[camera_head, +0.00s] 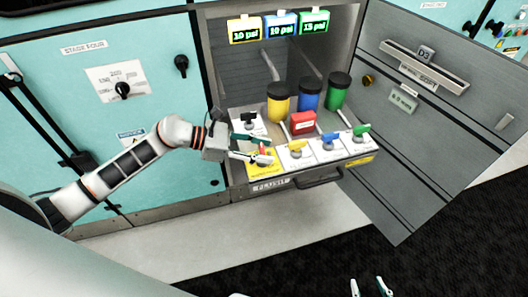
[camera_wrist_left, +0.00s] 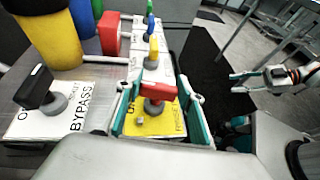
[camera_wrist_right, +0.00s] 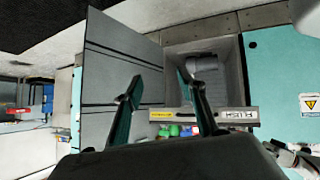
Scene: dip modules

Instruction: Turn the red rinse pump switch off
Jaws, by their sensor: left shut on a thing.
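The red rinse pump switch (camera_head: 263,149) sits on a yellow plate (camera_wrist_left: 150,125) at the front left of the pulled-out drawer. In the left wrist view the red handle (camera_wrist_left: 158,91) lies crosswise between the two green fingers. My left gripper (camera_head: 266,148) is shut on this switch, one finger at each end of the handle. My right gripper (camera_head: 370,287) is open and empty, low in the head view, far from the drawer. The right wrist view shows its two fingers apart (camera_wrist_right: 160,88). The lettering on the yellow plate is partly hidden by the fingers.
A black bypass switch (camera_head: 249,118) stands behind the red one. Yellow (camera_head: 296,148), blue (camera_head: 328,139) and green (camera_head: 360,131) switches line the drawer front to its right. A red box (camera_head: 303,122) and black-lidded canisters stand behind. An open grey door (camera_head: 425,130) bounds the right.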

